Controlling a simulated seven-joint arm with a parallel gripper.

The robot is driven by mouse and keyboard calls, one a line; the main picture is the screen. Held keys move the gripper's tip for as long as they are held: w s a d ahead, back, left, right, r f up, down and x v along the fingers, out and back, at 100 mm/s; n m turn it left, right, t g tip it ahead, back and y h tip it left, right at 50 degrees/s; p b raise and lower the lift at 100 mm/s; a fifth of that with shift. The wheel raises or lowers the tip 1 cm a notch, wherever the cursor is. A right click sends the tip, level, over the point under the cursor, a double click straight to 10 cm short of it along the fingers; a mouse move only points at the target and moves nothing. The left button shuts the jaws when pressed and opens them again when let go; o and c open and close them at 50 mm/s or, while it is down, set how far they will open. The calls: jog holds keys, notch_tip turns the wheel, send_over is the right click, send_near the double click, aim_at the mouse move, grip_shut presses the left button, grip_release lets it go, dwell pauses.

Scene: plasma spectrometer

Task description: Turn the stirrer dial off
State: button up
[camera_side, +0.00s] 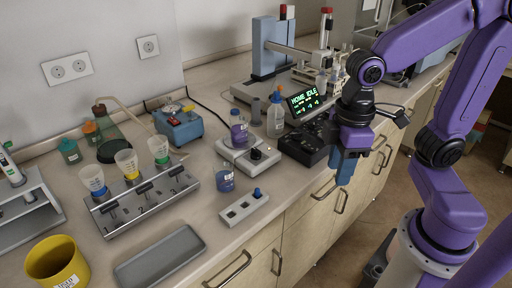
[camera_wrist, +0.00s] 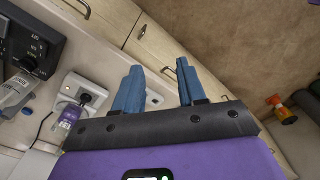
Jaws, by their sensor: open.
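The stirrer (camera_side: 238,160) is a flat white unit on the bench, and it also shows at the left of the wrist view (camera_wrist: 72,84). Its black dial (camera_side: 257,154) sits on the front part and also shows in the wrist view (camera_wrist: 85,98). A small orange light (camera_wrist: 67,88) shows near the dial. A bottle with purple liquid (camera_side: 239,132) stands on the stirrer. My gripper (camera_side: 345,170) is open and empty, to the right of the stirrer near the bench's front edge. Its blue fingers show apart in the wrist view (camera_wrist: 158,84).
A black control box (camera_side: 305,142) with a lit display (camera_side: 305,101) stands right of the stirrer. A grey block with a blue knob (camera_side: 244,207) and a small purple-filled beaker (camera_side: 225,180) lie in front-left. A funnel rack (camera_side: 145,200) stands farther left.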

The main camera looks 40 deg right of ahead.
jog(key=w+a+r+m, duration=0.25)
jog(key=w+m, duration=0.25)
jog(key=w, duration=1)
jog(key=m, duration=0.5)
send_near(256, 149)
notch_tip(256, 149, down, 9)
jog(key=shift+a+r, duration=0.15)
jog(key=shift+r, duration=0.05)
grip_shut()
